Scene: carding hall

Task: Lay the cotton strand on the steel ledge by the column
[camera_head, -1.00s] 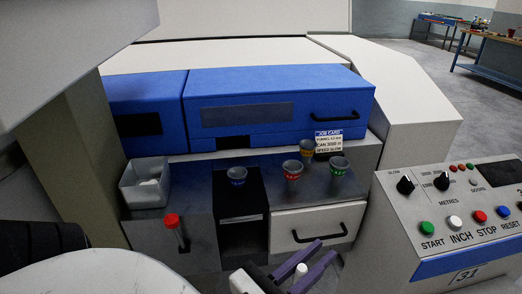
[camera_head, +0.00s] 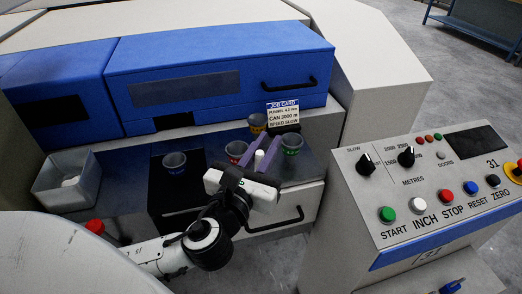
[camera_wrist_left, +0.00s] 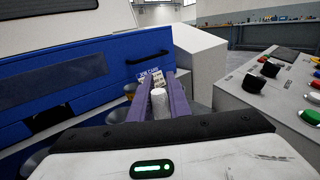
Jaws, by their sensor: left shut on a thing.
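My left gripper (camera_head: 260,160) is shut on a short white piece, which looks like the cotton strand (camera_head: 259,156). It stands between the purple fingers above the front right of the steel ledge (camera_head: 122,196), close to the cups. In the left wrist view the strand (camera_wrist_left: 158,101) shows as a white stub between the fingers (camera_wrist_left: 159,95). The ledge runs below the blue cover, and my left arm hides part of its front. A grey-green upright (camera_head: 18,150) at the far left may be the column. My right gripper is not in view.
A grey tray (camera_head: 90,172) with white stuff sits at left. The job card (camera_head: 283,112) stands behind. A control panel (camera_head: 400,185) is at right.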

